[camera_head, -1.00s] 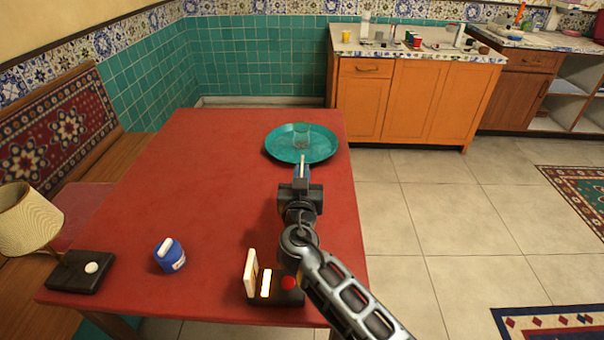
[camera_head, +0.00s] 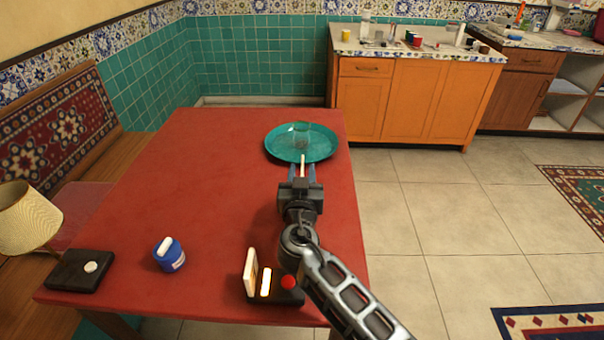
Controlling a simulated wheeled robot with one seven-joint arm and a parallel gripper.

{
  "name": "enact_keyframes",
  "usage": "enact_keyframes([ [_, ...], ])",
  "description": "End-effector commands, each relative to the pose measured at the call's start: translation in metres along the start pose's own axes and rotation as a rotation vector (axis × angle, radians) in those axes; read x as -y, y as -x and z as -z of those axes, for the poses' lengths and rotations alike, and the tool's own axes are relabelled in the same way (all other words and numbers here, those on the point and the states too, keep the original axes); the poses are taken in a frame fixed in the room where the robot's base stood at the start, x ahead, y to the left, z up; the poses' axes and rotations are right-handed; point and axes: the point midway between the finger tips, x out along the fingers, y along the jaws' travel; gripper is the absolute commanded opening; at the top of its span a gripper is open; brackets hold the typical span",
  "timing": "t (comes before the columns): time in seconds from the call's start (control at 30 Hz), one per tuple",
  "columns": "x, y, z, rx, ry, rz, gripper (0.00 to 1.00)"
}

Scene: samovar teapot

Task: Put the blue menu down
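No thing shows clearly as a blue menu. A thin pale strip (camera_head: 303,160), seen edge-on, stands between the fingertips of my gripper (camera_head: 302,172) at the near edge of the teal tray. It may be the menu's edge; I cannot tell. The blue fingers are apart, with a gap on each side of the strip. My gripper is low over the right part of the red table (camera_head: 200,190). The teal tray (camera_head: 325,150) holds a clear glass (camera_head: 302,130), which appears tilted or lying, just beyond the strip.
A dark box with a white knob (camera_head: 80,270) and a lamp (camera_head: 27,218) are farther left. A black holder with a pale card (camera_head: 251,274) sits beneath my arm. The table's middle is clear.

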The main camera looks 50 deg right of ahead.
Motion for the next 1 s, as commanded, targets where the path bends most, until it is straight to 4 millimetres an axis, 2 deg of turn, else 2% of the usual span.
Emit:
enact_keyframes([
  [0.07, 0.0, 0.001, 0.004, 0.0, 0.001, 0.001, 0.36],
  [0.4, 0.001, 0.07, -0.002, 0.001, -0.001, 0.004, 0.36],
  [0.6, 0.001, 0.103, -0.001, 0.001, 0.0, 0.002, 0.36],
  [0.8, 0.0, 0.119, 0.001, 0.0, 0.001, 0.0, 0.36],
  [1.0, 0.0, 0.12, 0.002, 0.0, 0.0, 0.0, 0.36],
])
